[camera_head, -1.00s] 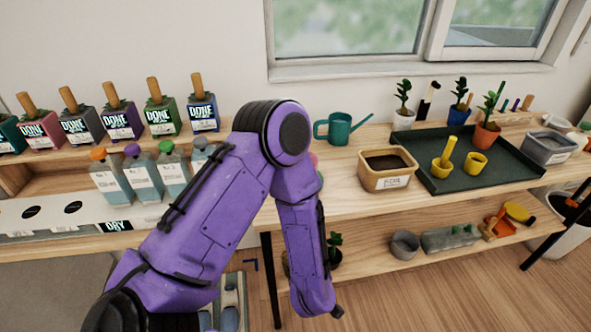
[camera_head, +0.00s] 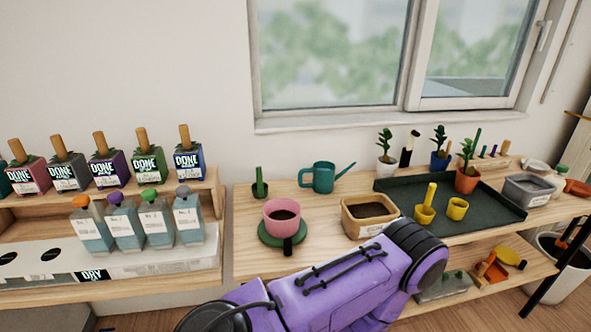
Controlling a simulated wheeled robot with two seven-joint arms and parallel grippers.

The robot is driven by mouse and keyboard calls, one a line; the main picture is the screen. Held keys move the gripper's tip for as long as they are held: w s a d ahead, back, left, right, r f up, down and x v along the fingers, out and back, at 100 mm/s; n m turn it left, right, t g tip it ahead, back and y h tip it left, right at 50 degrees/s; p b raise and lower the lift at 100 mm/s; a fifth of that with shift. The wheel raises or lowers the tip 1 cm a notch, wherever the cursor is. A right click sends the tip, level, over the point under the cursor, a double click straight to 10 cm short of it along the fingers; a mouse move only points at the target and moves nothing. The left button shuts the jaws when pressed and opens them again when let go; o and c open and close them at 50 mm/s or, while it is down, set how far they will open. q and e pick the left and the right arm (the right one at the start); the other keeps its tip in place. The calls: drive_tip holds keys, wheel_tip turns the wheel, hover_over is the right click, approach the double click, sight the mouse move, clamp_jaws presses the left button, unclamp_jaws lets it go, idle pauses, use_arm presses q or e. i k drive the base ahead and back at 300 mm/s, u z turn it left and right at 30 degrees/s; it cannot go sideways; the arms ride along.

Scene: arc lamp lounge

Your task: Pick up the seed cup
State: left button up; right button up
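No single object is clearly marked as the seed cup. A pink cup (camera_head: 282,212) with dark contents stands on a green saucer (camera_head: 268,236) at the left of the wooden bench; a dark upright piece is at its front. Two small yellow cups stand on the dark tray (camera_head: 497,205): one (camera_head: 424,214) with a yellow stick in it, one (camera_head: 457,208) apparently empty. My purple arm crosses the bottom of the view, in front of the bench. Neither gripper is in view.
A square soil tub (camera_head: 352,226) sits between the pink cup and the tray. A teal watering can (camera_head: 322,178) stands behind. Potted plants, including a terracotta pot (camera_head: 466,180), line the tray's back. Bottles (camera_head: 188,222) fill the left shelf. A window is behind.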

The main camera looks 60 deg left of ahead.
sight(457, 209)
drive_tip(key=z, duration=0.05)
drive_tip(key=i, duration=1.05)
drive_tip(key=u, duration=3.1)
drive_tip(key=i, duration=0.5)
drive_tip(key=u, duration=0.1)
drive_tip(key=k, duration=0.95)
drive_tip(key=z, duration=1.15)
drive_tip(key=i, duration=0.6)
drive_tip(key=z, duration=0.15)
